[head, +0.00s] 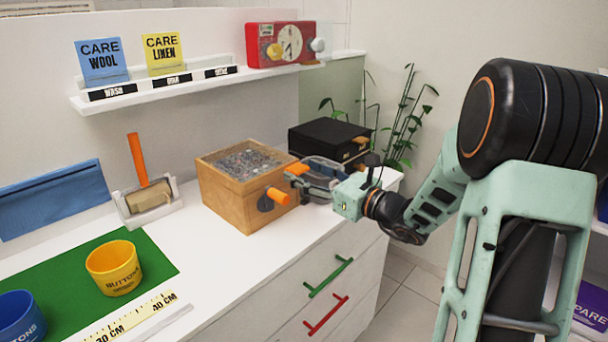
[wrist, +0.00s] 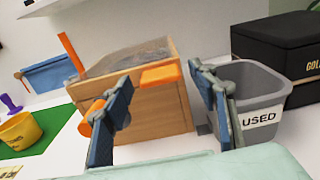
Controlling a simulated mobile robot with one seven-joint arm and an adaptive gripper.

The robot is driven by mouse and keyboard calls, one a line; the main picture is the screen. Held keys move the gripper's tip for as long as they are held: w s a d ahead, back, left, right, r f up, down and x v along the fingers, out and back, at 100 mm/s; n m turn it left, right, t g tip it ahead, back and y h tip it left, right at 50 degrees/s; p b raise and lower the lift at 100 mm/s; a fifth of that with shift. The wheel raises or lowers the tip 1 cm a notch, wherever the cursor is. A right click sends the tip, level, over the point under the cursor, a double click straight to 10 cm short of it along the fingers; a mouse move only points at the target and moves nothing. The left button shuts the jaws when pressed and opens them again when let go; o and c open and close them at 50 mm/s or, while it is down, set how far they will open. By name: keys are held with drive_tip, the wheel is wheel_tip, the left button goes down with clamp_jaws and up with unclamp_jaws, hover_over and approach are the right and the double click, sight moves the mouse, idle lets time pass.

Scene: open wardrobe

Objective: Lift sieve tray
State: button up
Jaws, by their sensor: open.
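The sieve tray (head: 248,160) sits in the top of a wooden box (head: 222,204) and holds many small pieces. Its mesh top also shows in the wrist view (wrist: 125,57). An orange tab handle (head: 297,168) sticks out from the box's upper right side. In the wrist view this tab (wrist: 160,75) lies ahead, between the two blue finger pads. My gripper (head: 308,184) is open beside that side of the box, apart from the tab as far as I can tell. A lower orange knob (head: 277,195) is on the box's front face, partly hidden by a finger in the wrist view.
A grey bin marked USED (wrist: 255,88) stands close to the right finger. A black box (head: 325,141) is behind it. An orange-handled brush (head: 140,165), a yellow buttons cup (head: 113,268) and a green mat (head: 150,254) lie left. A shelf (head: 160,95) hangs above.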

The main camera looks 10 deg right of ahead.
drive_tip(key=shift+w+a, duration=0.2)
drive_tip(key=shift+w, duration=0.1)
drive_tip(key=shift+c, duration=0.7)
clamp_jaws()
